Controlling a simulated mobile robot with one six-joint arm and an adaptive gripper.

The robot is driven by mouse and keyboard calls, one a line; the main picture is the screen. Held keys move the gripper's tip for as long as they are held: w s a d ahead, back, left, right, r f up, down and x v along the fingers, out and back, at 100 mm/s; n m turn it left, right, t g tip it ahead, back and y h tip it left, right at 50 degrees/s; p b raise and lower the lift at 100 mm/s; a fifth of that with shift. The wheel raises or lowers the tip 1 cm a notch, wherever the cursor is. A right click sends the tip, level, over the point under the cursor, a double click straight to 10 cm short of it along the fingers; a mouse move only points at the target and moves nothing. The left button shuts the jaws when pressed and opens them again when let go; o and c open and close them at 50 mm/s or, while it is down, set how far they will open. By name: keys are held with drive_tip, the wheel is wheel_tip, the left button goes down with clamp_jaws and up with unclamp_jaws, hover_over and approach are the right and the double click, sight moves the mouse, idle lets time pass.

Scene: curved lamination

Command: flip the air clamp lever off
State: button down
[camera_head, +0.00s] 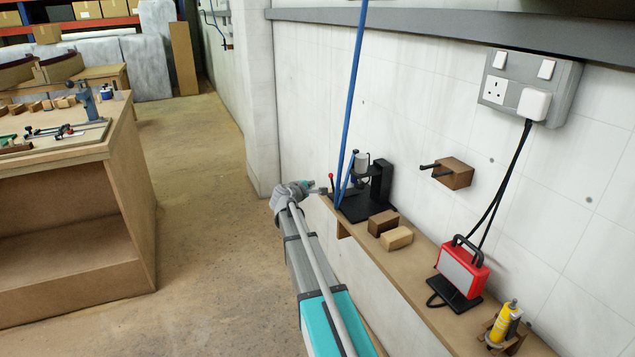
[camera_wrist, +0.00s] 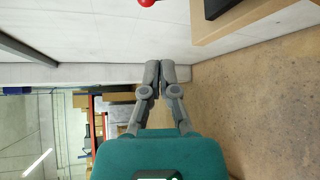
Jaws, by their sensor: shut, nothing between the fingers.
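The air clamp (camera_head: 378,186) is a black stand with a base plate on the wall shelf, with a pale cylinder and blue hose. Its lever with a red knob (camera_head: 331,177) stands at the left end of the base. In the wrist view only the red knob (camera_wrist: 147,2) shows, cut by the top edge, with part of the black base (camera_wrist: 228,8) to its right. My gripper (camera_wrist: 159,73) is shut and empty, fingertips together, apart from the knob in that view. In the head view my gripper (camera_head: 320,190) is close beside the lever; the exact gap is unclear.
A socket box (camera_head: 530,85) is above. A workbench (camera_head: 75,210) stands left, with open floor between.

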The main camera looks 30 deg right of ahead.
drive_tip(key=p+v, duration=0.1)
drive_tip(key=v, duration=0.5)
drive_tip(key=shift+r+p, duration=0.3)
drive_tip(key=shift+w+a, duration=0.15)
